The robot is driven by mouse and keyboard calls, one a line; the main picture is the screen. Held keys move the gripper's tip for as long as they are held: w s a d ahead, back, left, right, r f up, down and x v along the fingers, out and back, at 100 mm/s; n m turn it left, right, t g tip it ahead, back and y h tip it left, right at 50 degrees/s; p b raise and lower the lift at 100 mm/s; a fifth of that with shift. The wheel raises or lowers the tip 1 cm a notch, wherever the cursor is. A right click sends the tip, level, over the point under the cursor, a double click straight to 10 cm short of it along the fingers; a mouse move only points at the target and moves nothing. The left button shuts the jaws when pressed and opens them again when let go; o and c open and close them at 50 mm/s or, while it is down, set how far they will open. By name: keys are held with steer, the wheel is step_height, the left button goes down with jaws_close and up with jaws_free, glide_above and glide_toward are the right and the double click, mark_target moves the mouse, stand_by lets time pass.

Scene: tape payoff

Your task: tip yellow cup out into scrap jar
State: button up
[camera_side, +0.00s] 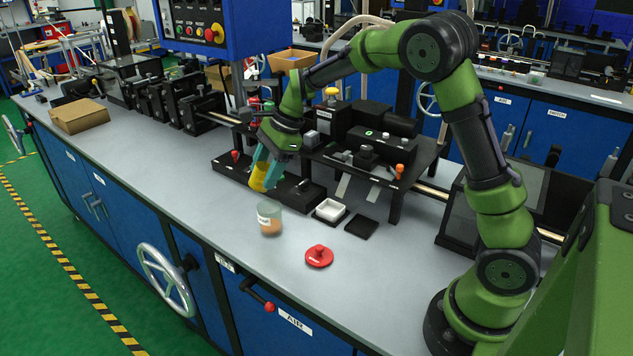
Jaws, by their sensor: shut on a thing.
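The yellow cup (259,177) is held between the light-blue fingers of my gripper (266,174), above the bench and up and slightly left of the jar in the picture. The cup looks tilted; its contents cannot be made out. The scrap jar (270,219) is a clear, open-topped jar with a white label and orange-brown material in its lower part. It stands upright on the grey bench, apart from the cup. A red round lid (319,256) with a knob lies on the bench to the right of the jar.
A small white tray (330,211) and a flat black pad (361,227) lie right of the jar. A black machine platform (375,165) stands behind. A cardboard box (78,116) sits far left. The bench's front left stretch (170,175) is clear.

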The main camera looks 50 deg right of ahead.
steer(key=shift+d+f+t+y, duration=0.1)
steer(key=shift+f+t+y, duration=0.5)
steer(key=shift+f+t, duration=0.1)
step_height(320, 180, down, 3)
steer(key=t+y, duration=0.3)
steer(key=shift+s+y, duration=0.1)
steer(key=shift+y, duration=0.2)
steer(key=shift+f+t+y, duration=0.35)
steer(key=shift+t+y, duration=0.65)
steer(key=shift+t, duration=0.2)
steer(key=shift+f+t+y, duration=0.1)
steer(key=shift+t+y, duration=0.5)
steer(key=shift+y, duration=0.1)
steer(key=shift+r, duration=2.5)
